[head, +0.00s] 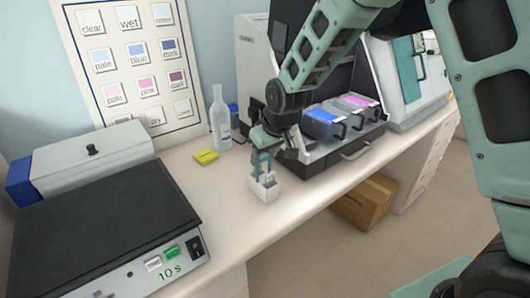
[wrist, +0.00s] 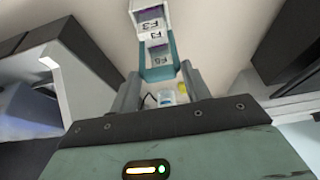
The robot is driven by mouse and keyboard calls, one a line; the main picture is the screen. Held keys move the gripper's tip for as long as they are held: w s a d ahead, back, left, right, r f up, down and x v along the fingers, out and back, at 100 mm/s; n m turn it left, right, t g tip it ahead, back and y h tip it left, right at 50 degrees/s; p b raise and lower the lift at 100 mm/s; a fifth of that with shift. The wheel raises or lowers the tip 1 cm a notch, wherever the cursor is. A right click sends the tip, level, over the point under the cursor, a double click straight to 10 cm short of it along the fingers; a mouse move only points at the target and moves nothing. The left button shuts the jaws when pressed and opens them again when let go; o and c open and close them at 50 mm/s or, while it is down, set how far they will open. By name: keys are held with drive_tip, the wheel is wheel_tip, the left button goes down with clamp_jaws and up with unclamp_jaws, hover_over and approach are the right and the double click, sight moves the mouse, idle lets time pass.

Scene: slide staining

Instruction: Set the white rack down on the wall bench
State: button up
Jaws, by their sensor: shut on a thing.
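The white rack (head: 264,188) is a small open carrier with a teal handle (head: 262,163). It is upright at the wall bench (head: 225,186), near the front edge and left of the stainer. I cannot tell whether its base touches the top. My gripper (head: 266,146) is above it, with its fingers closed on the handle. In the wrist view the fingers (wrist: 160,82) flank the teal handle (wrist: 157,68), and the white rack (wrist: 142,7) shows beyond, with labelled, purple-marked slides in it. The rack's underside is hidden.
A black staining unit (head: 340,145) with blue and pink troughs stands right of the rack. A yellow block (head: 206,157) and clear bottle (head: 220,118) are behind. A black hot plate (head: 105,235) is at left. Bare bench lies between; a cardboard box (head: 365,202) is below.

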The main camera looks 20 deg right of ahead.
drive_tip(key=shift+f, duration=0.2)
drive_tip(key=o, duration=1.3)
drive_tip(key=shift+r, duration=0.1)
drive_tip(key=shift+c, duration=0.2)
drive_tip(key=shift+r, duration=0.1)
drive_tip(key=shift+r, duration=0.25)
drive_tip(key=b+v, duration=0.2)
drive_tip(key=v, duration=1)
drive_tip(key=s+a+f+n+g, duration=0.1)
drive_tip(key=s+a+f, duration=0.1)
drive_tip(key=s, duration=0.7)
drive_tip(key=s+a+f+n+g, duration=0.1)
drive_tip(key=s+a+f, duration=0.1)
drive_tip(key=s, duration=0.8)
drive_tip(key=s+a+f+n+g, duration=0.2)
drive_tip(key=s+a, duration=0.1)
drive_tip(key=s, duration=0.7)
drive_tip(key=shift+s+a+h, duration=0.15)
drive_tip(key=shift+a+h, duration=0.2)
drive_tip(key=shift+h, duration=0.05)
